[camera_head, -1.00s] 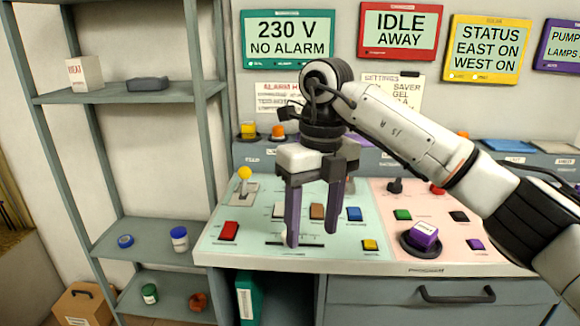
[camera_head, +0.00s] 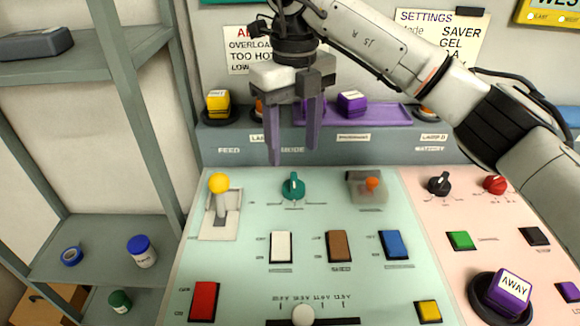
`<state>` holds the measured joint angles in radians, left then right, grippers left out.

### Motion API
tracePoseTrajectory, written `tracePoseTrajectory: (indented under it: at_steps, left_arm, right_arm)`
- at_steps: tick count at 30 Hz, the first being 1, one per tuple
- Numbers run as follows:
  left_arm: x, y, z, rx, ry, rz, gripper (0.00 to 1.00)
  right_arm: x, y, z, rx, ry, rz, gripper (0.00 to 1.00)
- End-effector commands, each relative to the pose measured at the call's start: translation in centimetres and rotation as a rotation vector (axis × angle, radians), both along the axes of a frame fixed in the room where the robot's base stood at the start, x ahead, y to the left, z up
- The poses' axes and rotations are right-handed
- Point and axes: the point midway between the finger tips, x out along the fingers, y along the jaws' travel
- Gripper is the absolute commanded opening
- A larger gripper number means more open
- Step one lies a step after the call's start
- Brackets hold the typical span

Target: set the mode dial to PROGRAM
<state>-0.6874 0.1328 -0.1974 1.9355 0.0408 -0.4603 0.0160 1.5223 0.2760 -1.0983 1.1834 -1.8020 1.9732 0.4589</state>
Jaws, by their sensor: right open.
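A teal dial (camera_head: 293,186) stands on the pale green half of the sloping console (camera_head: 250,215). The word MODE shows on the upright strip just above it, partly behind my fingers; I take this as the mode dial. Its pointer setting and small scale lettering are too small to read. My right gripper (camera_head: 294,154) is open and empty, its two purple fingers pointing down, in the picture just above the teal dial and apart from it. My left gripper is not in view.
A yellow-knobbed lever (camera_head: 219,195) stands left of the dial and an orange-knobbed switch (camera_head: 371,187) right of it. A black dial (camera_head: 439,184) and red knob (camera_head: 495,184) are farther right. Coloured rockers and a slider (camera_head: 303,315) lie nearer. Purple and yellow blocks sit on the ledge.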

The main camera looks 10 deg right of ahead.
Motion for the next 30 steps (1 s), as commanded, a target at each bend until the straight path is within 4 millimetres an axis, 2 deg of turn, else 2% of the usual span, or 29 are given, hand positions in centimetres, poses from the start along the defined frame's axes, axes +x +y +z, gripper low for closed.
tracePoseTrajectory:
  at_steps: [6, 12, 18, 25, 26, 30]
  left_arm:
    - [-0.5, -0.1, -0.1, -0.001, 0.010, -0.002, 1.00]
    - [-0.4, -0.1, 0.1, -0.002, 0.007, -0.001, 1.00]
    - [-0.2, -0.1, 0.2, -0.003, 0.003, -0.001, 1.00]
    - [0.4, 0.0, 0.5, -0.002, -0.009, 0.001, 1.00]
    - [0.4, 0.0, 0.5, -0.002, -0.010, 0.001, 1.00]
    - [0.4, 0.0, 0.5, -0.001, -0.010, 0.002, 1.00]
  right_arm:
    - [-0.1, 0.0, -4.3, -0.001, 0.005, 0.000, 0.54]
    - [-0.1, 0.0, -7.3, 0.000, 0.003, 0.000, 0.54]
    - [-0.1, 0.0, -8.5, -0.001, 0.001, 0.000, 0.54]
    - [-0.1, 0.0, -8.6, -0.001, 0.001, 0.000, 0.54]
    - [-0.1, 0.0, -8.6, -0.001, 0.001, 0.000, 0.52]
    - [-0.1, 0.0, -8.5, 0.000, 0.001, 0.000, 0.29]
